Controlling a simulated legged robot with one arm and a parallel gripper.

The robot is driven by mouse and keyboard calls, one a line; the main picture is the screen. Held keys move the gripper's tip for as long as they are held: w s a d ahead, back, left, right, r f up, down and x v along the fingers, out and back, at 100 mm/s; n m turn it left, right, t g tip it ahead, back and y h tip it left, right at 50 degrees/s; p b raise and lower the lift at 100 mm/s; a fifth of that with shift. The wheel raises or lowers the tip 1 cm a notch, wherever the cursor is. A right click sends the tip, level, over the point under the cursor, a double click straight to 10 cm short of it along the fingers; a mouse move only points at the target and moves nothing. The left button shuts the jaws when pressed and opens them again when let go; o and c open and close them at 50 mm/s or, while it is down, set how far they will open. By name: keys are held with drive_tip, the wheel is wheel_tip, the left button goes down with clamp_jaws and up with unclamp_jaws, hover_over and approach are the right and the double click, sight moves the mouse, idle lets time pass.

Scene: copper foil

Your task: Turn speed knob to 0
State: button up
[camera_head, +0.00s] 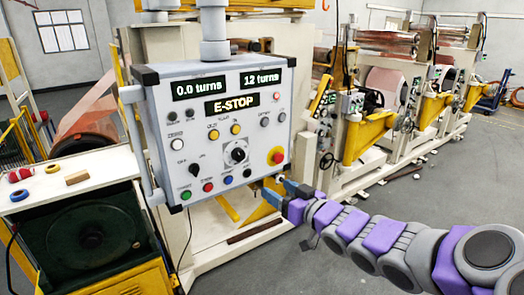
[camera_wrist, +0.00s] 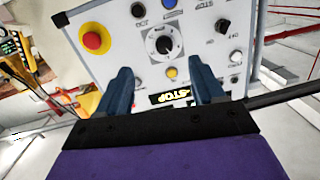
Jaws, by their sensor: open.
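The control panel (camera_head: 262,184) is a light grey box with displays reading "0.0 turns", "12 turns" and "E-STOP". A large black knob (camera_head: 238,154) with a light pointer and a dial ring sits at its lower middle; I take it as the speed knob, though its label is too small to read. It also shows in the wrist view (camera_wrist: 163,43), beyond the fingertips. My gripper (camera_head: 281,191) is at the panel's lower right, below the red button. In the wrist view my gripper (camera_wrist: 163,82) is open and empty, with its two blue fingers apart and the panel face ahead.
A red emergency button (camera_head: 277,156) on a yellow ring is right of the knob, also in the wrist view (camera_wrist: 96,41). Small buttons and switches surround the knob. A green machine (camera_head: 92,236) stands left. Yellow-and-white machines (camera_head: 375,137) line the right. Floor at right is mostly clear.

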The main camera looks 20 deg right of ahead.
drive_tip(key=d+r, duration=0.1)
drive_tip(key=r, duration=0.1)
approach(241, 157)
drive_tip(key=shift+t+y, duration=0.3)
drive_tip(key=shift+t, duration=0.1)
drive_tip(key=x, duration=0.8)
drive_tip(key=shift+w+f+b, duration=0.15)
drive_tip(key=shift+f+b, duration=0.15)
drive_tip(key=shift+c, duration=0.4)
drive_tip(key=c, duration=1)
